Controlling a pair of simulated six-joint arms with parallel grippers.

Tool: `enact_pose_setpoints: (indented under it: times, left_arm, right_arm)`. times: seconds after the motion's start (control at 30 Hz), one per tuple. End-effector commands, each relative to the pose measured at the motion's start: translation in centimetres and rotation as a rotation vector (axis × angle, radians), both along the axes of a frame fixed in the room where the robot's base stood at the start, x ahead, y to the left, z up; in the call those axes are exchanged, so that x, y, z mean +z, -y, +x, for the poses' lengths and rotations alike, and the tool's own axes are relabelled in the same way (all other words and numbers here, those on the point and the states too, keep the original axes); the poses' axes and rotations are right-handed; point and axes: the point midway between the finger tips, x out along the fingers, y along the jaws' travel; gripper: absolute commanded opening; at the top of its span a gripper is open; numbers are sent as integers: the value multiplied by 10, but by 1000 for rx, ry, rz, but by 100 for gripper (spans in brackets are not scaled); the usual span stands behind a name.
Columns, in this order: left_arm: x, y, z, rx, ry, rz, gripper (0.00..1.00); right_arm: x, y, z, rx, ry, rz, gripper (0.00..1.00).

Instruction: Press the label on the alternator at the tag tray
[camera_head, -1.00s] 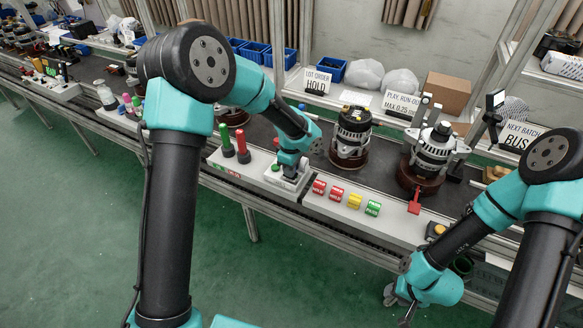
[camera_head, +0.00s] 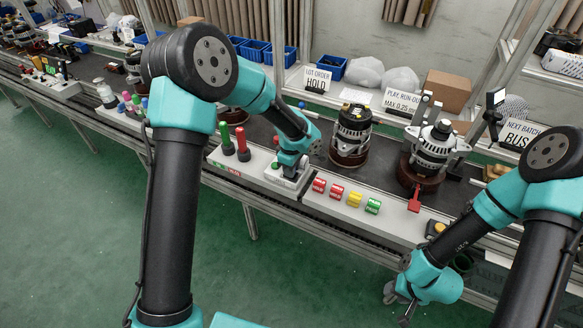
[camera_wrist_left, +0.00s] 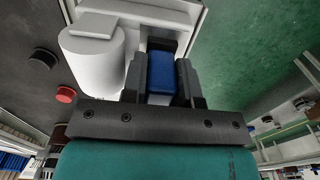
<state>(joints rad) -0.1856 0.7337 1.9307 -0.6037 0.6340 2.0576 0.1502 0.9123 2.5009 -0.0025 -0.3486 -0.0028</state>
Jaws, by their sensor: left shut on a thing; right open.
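My left gripper (camera_head: 288,178) is low at a small white unit (camera_head: 272,176) on the bench front. In the left wrist view, its fingers (camera_wrist_left: 161,85) are shut on a blue piece (camera_wrist_left: 161,72), beside a white roll (camera_wrist_left: 92,58). I cannot make out a label in this grip. One alternator (camera_head: 352,130) stands upright on a dark round base behind the strip of red, yellow and green tags, the tag tray (camera_head: 395,222). Another alternator (camera_head: 434,146) stands further right in a fixture. My right gripper (camera_head: 405,308) is open and empty, low at the bench's front right.
Red and green upright handles (camera_head: 242,143) stand left of my left gripper. A red lever piece (camera_head: 415,200) sits before the right alternator. Signs, plastic bags and a cardboard box (camera_head: 446,91) line the back. Dark belt lies between the two alternators.

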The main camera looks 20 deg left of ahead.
Motion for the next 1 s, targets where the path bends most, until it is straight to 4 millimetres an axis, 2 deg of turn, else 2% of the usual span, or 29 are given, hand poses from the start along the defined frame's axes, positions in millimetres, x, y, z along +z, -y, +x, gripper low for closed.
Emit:
enact_pose_setpoints:
  times: [0.57, 1.0]
  left_arm:
    - [2, 0, 0, 0, 0, 0, 10]
    - [27, 0, 0, 0, 1, 1, 10]
  right_arm:
    - [0, 0, 0, 0, 0, 0, 43]
    - [0, 0, 0, 0, 0, 0, 43]
